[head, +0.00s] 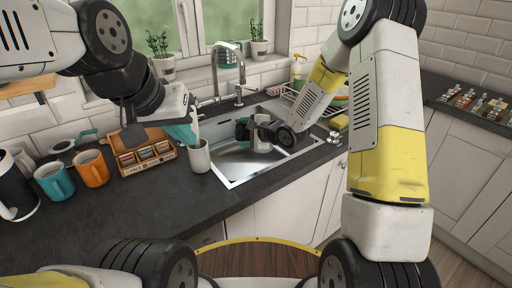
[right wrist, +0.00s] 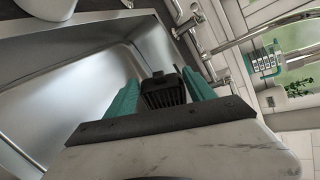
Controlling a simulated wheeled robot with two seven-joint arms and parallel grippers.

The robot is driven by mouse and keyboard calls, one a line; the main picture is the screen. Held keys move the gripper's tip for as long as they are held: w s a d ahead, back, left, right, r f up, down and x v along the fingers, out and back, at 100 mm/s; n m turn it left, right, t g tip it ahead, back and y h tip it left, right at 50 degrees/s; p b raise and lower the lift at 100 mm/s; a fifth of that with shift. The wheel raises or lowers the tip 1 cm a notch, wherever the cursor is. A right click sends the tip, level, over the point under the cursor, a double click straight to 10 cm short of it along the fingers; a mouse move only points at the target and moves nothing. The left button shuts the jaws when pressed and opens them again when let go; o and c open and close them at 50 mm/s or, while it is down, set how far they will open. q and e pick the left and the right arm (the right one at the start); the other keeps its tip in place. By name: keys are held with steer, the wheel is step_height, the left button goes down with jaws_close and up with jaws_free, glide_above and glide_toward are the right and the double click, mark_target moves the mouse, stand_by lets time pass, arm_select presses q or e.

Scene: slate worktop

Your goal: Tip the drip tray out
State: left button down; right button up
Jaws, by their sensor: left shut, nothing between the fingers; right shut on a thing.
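The black slotted drip tray (right wrist: 165,94) is between the teal fingers of my right gripper (right wrist: 160,84), which is shut on it. In the head view my right gripper (head: 243,131) is over the sink (head: 237,165), and the tray is mostly hidden there. I cannot tell how far the tray is tilted or whether it holds liquid. My left gripper (head: 190,138) is shut and empty, pointing down just above or beside a light grey cup (head: 199,157) at the sink's left edge. I cannot tell whether it touches the cup.
A wooden box of packets (head: 147,158), an orange mug (head: 91,168) and a teal mug (head: 54,181) stand left of the sink. The tap (head: 228,68) rises behind the basin. A dish rack (head: 300,97) is at right. The front worktop is clear.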

mark_target(236, 131)
steer(key=shift+w+a+r+g+h, duration=0.1)
steer(key=shift+w+a+g+h, duration=0.1)
steer(key=shift+a, duration=0.2)
steer(key=shift+w+a+g+h, duration=0.1)
steer(key=shift+a+h, duration=0.1)
steer(key=shift+a, duration=0.2)
steer(key=shift+w+a+f+n+g+h, duration=0.25)
steer(key=shift+f+g+h, duration=0.1)
steer(key=shift+h, duration=0.25)
steer(key=shift+w+a+f+n+g+h, duration=0.1)
steer(key=shift+a+f+n+g+h, duration=0.2)
steer(key=shift+h, duration=0.3)
steer(key=shift+w+a+f+n+g+h+b, duration=0.65)
steer(key=shift+w+a+f+g+h+b, duration=0.75)
steer(key=shift+a+h, duration=1.5)
steer(key=w+a+r+g+h+b, duration=0.1)
steer(key=a+r+g+h+b, duration=0.1)
steer(key=r, duration=1)
steer(key=shift+w+a+n+h+b, duration=0.3)
steer(key=shift+a+h+b, duration=0.45)
steer(key=shift+h, duration=0.15)
steer(key=shift+s+r, duration=0.1)
steer(key=shift+r, duration=0.05)
